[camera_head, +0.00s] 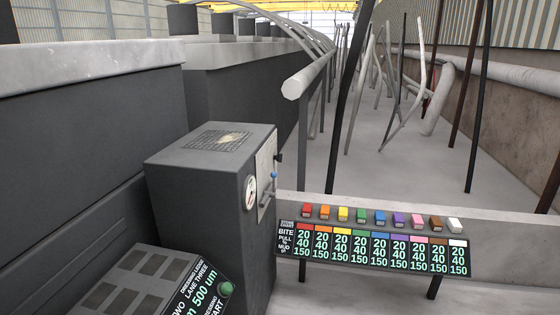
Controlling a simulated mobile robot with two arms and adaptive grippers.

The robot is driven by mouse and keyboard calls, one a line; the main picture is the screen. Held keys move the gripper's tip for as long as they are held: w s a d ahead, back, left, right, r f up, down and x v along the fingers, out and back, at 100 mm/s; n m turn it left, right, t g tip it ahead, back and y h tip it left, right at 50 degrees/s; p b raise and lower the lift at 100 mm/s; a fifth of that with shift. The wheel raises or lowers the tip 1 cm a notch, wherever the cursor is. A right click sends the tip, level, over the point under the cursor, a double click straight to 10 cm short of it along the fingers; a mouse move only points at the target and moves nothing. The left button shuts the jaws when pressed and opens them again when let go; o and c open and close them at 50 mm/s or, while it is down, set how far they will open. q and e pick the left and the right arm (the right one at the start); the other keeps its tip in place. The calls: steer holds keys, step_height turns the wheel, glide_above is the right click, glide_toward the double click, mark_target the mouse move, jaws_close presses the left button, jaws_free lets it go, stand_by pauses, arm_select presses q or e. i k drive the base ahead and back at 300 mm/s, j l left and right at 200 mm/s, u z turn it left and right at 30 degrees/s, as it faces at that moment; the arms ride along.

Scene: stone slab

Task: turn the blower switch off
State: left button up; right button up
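A dark grey box-shaped cabinet (205,185) stands left of the middle, with a mesh grille (222,138) on its top. Its right-hand face has a pale plate (264,172), a round white gauge (250,193) and a small lever with a blue part (274,175). No label reading "blower" is legible, so I cannot tell for sure that this lever is the blower switch, nor its position. Neither of my grippers is in view.
A sloped panel (130,285) with a green button (226,289) stands at the lower left. A stone ledge (515,245) at the right carries several coloured blocks (343,213) above a numbered chart (375,250). Posts and pipes crowd the back.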

mark_target(278, 158)
steer(key=u, duration=0.4)
steer(key=i+l+u, duration=0.45)
steer(key=l, duration=0.2)
steer(key=i+l+u, duration=0.2)
steer(key=l, duration=0.2)
steer(key=i, duration=0.05)
